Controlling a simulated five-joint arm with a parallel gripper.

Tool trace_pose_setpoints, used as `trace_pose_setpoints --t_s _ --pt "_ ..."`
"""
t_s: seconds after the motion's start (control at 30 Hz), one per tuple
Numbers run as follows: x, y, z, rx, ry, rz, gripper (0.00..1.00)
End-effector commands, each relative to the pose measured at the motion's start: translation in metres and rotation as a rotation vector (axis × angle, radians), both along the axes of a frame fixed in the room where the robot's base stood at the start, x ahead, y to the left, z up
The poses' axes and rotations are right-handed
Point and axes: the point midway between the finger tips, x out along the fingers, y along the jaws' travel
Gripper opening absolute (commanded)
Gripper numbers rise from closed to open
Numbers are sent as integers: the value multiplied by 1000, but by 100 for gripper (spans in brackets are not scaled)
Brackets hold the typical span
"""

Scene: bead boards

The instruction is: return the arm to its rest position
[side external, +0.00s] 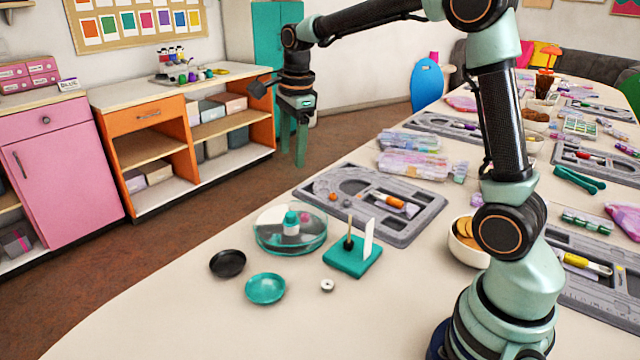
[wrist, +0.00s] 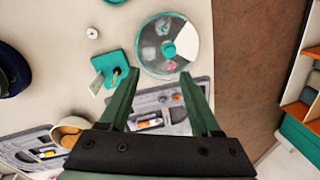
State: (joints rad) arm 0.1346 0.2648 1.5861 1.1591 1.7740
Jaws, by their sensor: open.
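My gripper (side external: 301,140) hangs from my raised arm, fingers pointing down, high above the table's far-left edge in the side external view. In the wrist view my gripper (wrist: 158,82) shows two green fingers spread apart with nothing between them. It touches nothing. Below it in the wrist view are a grey bead board (wrist: 180,118) and a round clear dish (wrist: 150,62) with a teal-capped bottle (wrist: 168,49) in it. My arm reaches up from its base at the right of the side external view.
On the table (side external: 190,310) stand a black dish (side external: 227,263), a teal dish (side external: 265,288), a small white ring (side external: 327,285) and a teal stand (side external: 352,262) with upright pieces. Bead boards (side external: 420,225) and a bowl (side external: 462,243) lie near my base. Cabinets (side external: 185,135) stand beyond open floor.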

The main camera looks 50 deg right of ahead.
Motion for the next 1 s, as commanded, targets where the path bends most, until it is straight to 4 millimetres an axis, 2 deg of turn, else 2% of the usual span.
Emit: trace_pose_setpoints --t_s 0.1,0.3,0.47,0.6,0.8,1.0 --pt "-27 14 21 -52 -57 291 64" --pt "-74 33 37 -172 -135 785 64" --pt "-111 45 38 -298 -186 1173 64" --pt "-139 54 31 -417 -215 1478 64" --pt "-162 60 20 -544 -229 1755 64" --pt "-167 61 16 -577 -227 1830 64"
